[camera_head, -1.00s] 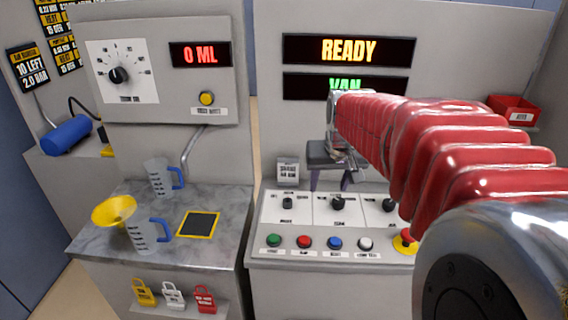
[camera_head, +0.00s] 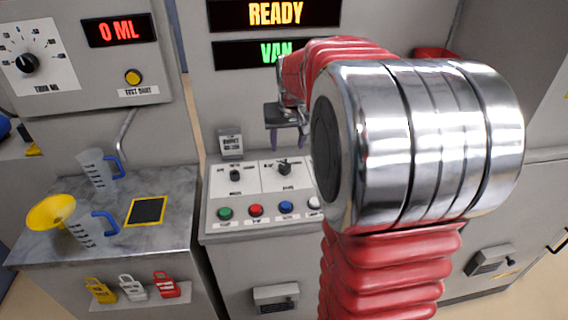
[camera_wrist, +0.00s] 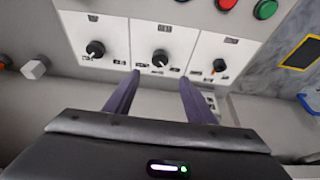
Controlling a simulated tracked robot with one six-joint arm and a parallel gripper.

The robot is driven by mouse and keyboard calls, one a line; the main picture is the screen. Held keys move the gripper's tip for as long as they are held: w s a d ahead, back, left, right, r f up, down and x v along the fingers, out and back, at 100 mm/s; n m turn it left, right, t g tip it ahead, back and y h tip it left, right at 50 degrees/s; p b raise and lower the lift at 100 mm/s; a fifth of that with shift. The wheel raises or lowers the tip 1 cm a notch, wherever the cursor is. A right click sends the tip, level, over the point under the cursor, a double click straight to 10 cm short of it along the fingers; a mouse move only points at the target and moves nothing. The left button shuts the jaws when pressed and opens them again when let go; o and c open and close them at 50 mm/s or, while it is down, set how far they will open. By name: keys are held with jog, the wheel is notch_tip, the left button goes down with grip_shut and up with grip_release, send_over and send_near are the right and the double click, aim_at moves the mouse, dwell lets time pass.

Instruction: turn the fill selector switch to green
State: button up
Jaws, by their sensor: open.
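A control panel (camera_head: 207,205) carries black rotary selector switches on white plates. The left switch (camera_head: 235,175) and middle switch (camera_head: 284,169) show in the head view; my arm hides the third. The wrist view sees them upside down: a switch at left (camera_wrist: 95,49), the middle switch (camera_wrist: 160,57) and one at right (camera_wrist: 219,65). The labels are too small to tell which one is the fill selector. My gripper (camera_head: 287,138) is open and empty above the panel. In the wrist view my gripper (camera_wrist: 157,97) has its two purple fingers spread, with the middle switch beyond the gap between them, apart from it.
Green (camera_head: 225,213), red (camera_head: 256,210), blue (camera_head: 286,207) and white (camera_head: 314,203) buttons line the panel's front. Displays read READY (camera_head: 276,13) and VAN (camera_head: 275,53). Jugs (camera_head: 97,170) and a yellow funnel (camera_head: 50,212) stand on the left counter.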

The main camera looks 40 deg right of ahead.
aim_at(285, 165)
jog(key=x, duration=1.2)
jog(key=shift+f, duration=0.2)
